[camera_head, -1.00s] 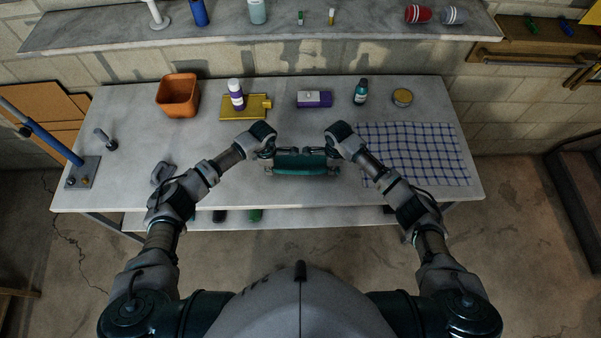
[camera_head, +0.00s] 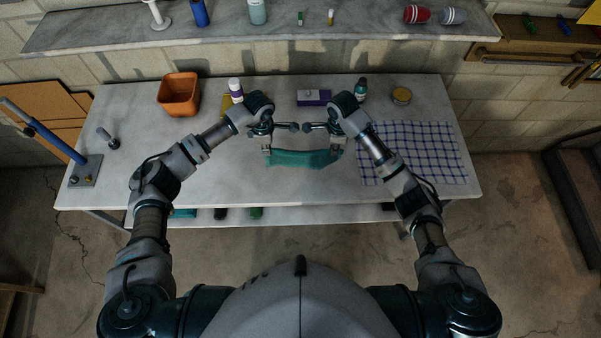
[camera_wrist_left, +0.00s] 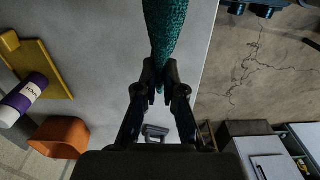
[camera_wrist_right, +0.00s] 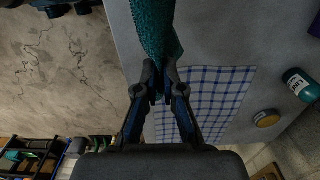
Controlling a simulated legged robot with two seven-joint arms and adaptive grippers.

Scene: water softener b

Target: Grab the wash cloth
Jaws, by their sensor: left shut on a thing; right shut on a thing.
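The teal wash cloth (camera_head: 302,158) hangs stretched between my two grippers over the front middle of the table. My left gripper (camera_head: 266,150) is shut on its left end. In the left wrist view the textured cloth (camera_wrist_left: 165,35) runs up from between the fingers (camera_wrist_left: 158,88). My right gripper (camera_head: 337,143) is shut on its right end. In the right wrist view the cloth (camera_wrist_right: 155,25) also leads away from the closed fingers (camera_wrist_right: 161,88). The cloth sags slightly between the grippers. I cannot tell whether its lower edge touches the table.
A blue-and-white checked cloth (camera_head: 425,155) lies flat at the table's right. An orange pot (camera_head: 179,94), a white-and-purple bottle (camera_head: 235,88), a purple box (camera_head: 313,97), a dark teal bottle (camera_head: 361,88) and a round tin (camera_head: 401,96) stand along the back. The table's left front is clear.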

